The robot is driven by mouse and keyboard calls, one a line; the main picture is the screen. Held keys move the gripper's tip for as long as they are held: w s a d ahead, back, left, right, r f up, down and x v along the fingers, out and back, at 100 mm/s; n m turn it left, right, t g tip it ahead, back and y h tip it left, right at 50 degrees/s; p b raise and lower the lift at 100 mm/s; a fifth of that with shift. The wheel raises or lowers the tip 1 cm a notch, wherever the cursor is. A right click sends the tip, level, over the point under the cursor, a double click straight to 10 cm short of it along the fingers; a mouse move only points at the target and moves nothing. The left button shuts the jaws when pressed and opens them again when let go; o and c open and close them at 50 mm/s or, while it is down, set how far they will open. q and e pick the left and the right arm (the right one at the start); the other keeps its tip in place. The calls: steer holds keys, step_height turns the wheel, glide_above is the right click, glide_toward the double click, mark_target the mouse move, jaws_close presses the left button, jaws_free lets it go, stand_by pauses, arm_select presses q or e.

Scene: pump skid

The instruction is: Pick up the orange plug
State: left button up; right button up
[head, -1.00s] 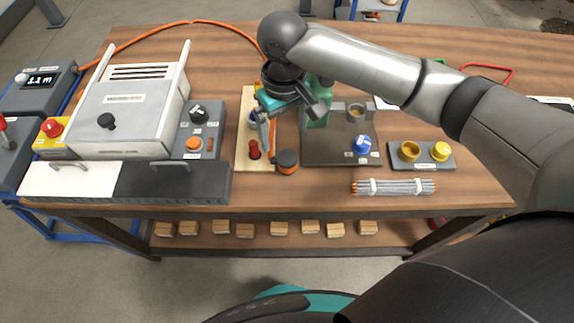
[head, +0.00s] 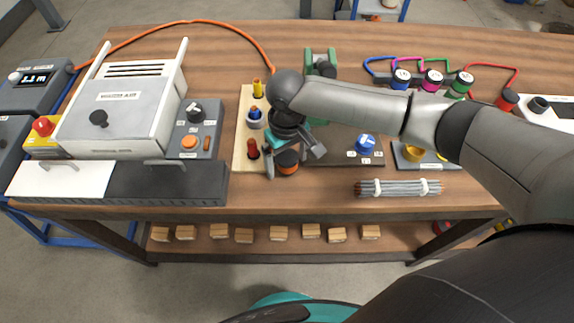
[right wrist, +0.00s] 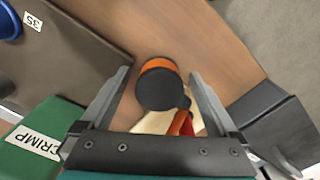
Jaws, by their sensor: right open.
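The orange plug (head: 288,168) is a short cylinder with a black top and an orange band. In the right wrist view the plug (right wrist: 158,88) shows between the two spread fingers of my right gripper (right wrist: 160,75), with gaps on both sides. That gripper is open and empty, over the plug. My left gripper is not in view.
A red plug (head: 252,150) stands close by on the board; a blue one (head: 254,114) and a yellow one (head: 257,89) are behind it. A dark plate with a blue knob (head: 366,143) lies right of the plug. A cable bundle (head: 398,188) lies near the front edge.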

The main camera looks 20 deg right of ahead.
jaws_close()
stand_by(0.8)
